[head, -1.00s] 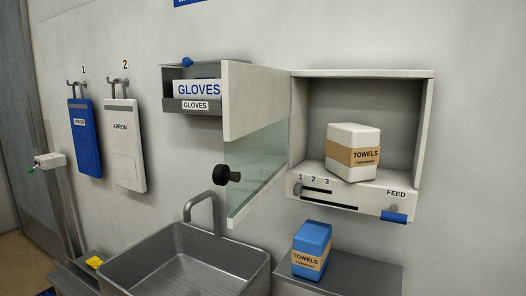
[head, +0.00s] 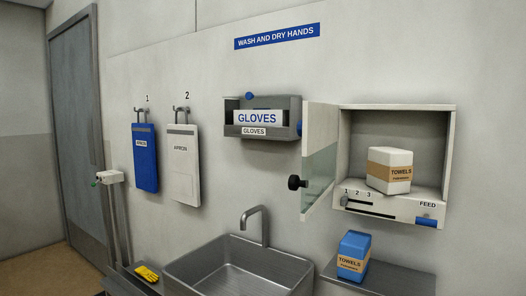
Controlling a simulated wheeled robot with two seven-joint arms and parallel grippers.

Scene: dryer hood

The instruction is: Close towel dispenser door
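The towel dispenser (head: 449,150) is an open white box on the wall at the right. Its door (head: 320,125), white at the top with a glass pane below, stands swung out from the left edge. A black knob (head: 294,182) sits on the door's outer face. A white towel pack (head: 390,171) with a brown band rests tilted inside the dispenser. Neither of my grippers shows in the head view.
A steel sink (head: 240,270) with a tap (head: 254,222) lies below left of the door. A blue towel pack (head: 353,256) stands on the grey ledge (head: 400,280) under the dispenser. A glove box (head: 258,117) hangs left of the door.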

